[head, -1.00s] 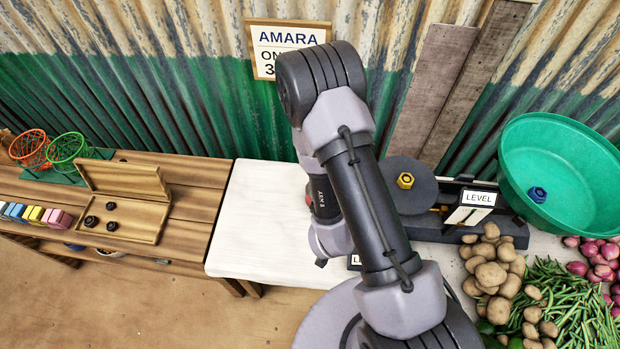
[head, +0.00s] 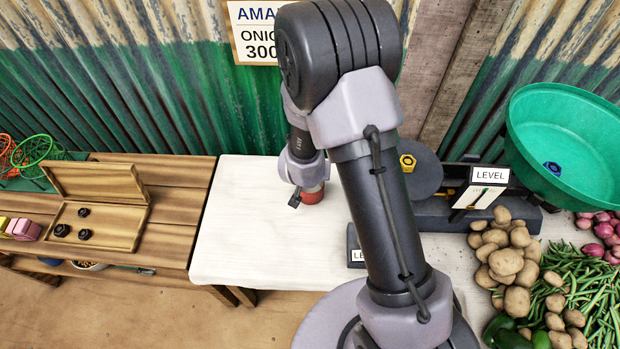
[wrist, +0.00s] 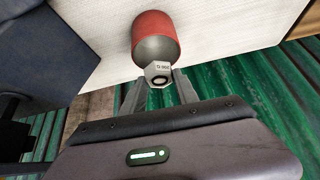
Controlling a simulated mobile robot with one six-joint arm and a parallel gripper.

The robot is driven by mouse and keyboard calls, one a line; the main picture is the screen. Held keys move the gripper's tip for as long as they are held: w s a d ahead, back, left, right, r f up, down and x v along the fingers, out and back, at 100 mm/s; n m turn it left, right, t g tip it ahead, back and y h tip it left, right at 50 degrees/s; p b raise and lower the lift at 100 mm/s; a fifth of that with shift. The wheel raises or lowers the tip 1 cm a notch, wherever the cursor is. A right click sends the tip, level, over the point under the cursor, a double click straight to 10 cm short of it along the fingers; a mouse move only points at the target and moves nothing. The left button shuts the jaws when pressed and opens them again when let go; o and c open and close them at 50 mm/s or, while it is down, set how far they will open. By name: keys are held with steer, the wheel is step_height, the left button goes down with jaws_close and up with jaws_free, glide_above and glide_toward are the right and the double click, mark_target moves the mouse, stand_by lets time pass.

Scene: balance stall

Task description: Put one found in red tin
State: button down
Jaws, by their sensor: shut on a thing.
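The red tin (head: 312,195) stands on the white tabletop, partly hidden behind my arm in the head view. In the wrist view the tin (wrist: 154,27) shows its red side and grey open mouth. My gripper (wrist: 158,84) is shut on a small grey hexagonal weight (wrist: 158,69) with a dark round centre and a tiny marking. The weight overlaps the near rim of the tin's mouth in the wrist view; I cannot tell how high it is above it. In the head view my gripper (head: 295,199) is beside the tin, its fingertips mostly hidden.
A balance with a yellow hex weight (head: 407,161) on its dark pan stands right. A green basin (head: 560,110) holds a blue weight (head: 553,168). Potatoes (head: 505,255) and beans lie in front. An open wooden box (head: 120,233) with black weights is left. The tabletop's left part is clear.

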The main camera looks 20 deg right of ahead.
step_height(320, 180, down, 4)
steer(key=shift+w+r+b, duration=0.1)
steer(key=shift+r+b, duration=0.15)
steer(key=shift+b, duration=0.7)
